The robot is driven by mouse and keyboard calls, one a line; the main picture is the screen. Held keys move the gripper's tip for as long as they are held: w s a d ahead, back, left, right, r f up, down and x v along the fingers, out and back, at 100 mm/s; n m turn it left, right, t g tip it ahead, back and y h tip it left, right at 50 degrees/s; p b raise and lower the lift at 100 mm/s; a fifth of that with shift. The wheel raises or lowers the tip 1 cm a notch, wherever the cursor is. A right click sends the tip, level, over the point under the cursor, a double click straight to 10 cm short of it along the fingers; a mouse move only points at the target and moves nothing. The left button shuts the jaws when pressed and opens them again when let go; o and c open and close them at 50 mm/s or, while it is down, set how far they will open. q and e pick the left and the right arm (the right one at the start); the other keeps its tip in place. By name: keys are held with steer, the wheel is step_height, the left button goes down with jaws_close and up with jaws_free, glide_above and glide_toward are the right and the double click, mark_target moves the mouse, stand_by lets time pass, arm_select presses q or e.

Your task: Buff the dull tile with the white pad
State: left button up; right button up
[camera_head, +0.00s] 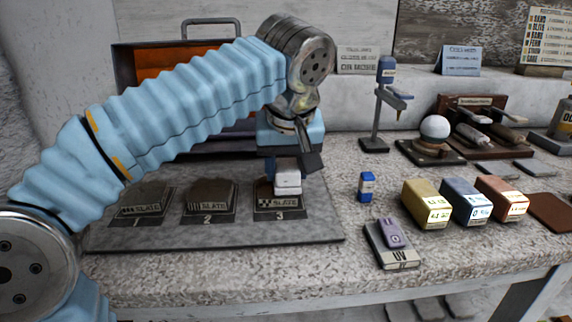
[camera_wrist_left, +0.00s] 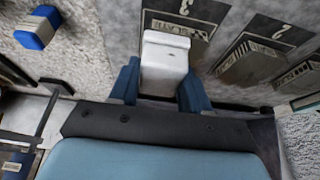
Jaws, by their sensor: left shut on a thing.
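My left gripper (camera_head: 287,172) is shut on the white pad (camera_head: 288,181). The pad is over the tile at place 3 (camera_head: 277,201) on the dark board (camera_head: 170,237); I cannot tell whether it touches. In the left wrist view the white pad (camera_wrist_left: 165,62) sits between the two blue fingers (camera_wrist_left: 160,85), with the label "3" beyond it. Tile 2 (camera_head: 209,196) and the tile at the left (camera_head: 149,198) lie on the same board, marked SLATE. Which tile is dull is hard to tell. My right gripper is not in view.
A small blue and white block (camera_head: 367,186) stands right of the board. A UV device (camera_head: 392,242) and yellow (camera_head: 427,204), blue (camera_head: 467,202) and orange (camera_head: 502,198) boxes stand further right. A stand (camera_head: 376,142) and a white sphere (camera_head: 435,128) are behind.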

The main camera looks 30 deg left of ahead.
arm_select(q)
steer(key=shift+f+b, duration=0.45)
steer(key=shift+f, duration=0.15)
steer(key=shift+w+r, duration=0.1)
steer(key=shift+w+a+p, duration=0.15)
steer(key=shift+p, duration=0.15)
steer(key=shift+w+a, duration=0.3)
steer(key=shift+w, duration=0.25)
steer(key=shift+s+d, duration=0.45)
steer(key=shift+s, duration=0.35)
steer(key=shift+s+d, duration=0.45)
steer(key=shift+s, duration=0.3)
steer(key=shift+w+a, duration=0.15)
steer(key=shift+w, duration=0.1)
steer(key=shift+w+a+p, duration=0.3)
steer(key=shift+w+a, duration=0.1)
steer(key=shift+w, duration=0.25)
steer(key=shift+w+a+p, duration=0.3)
steer(key=shift+w+a, duration=0.1)
steer(key=shift+w, duration=0.25)
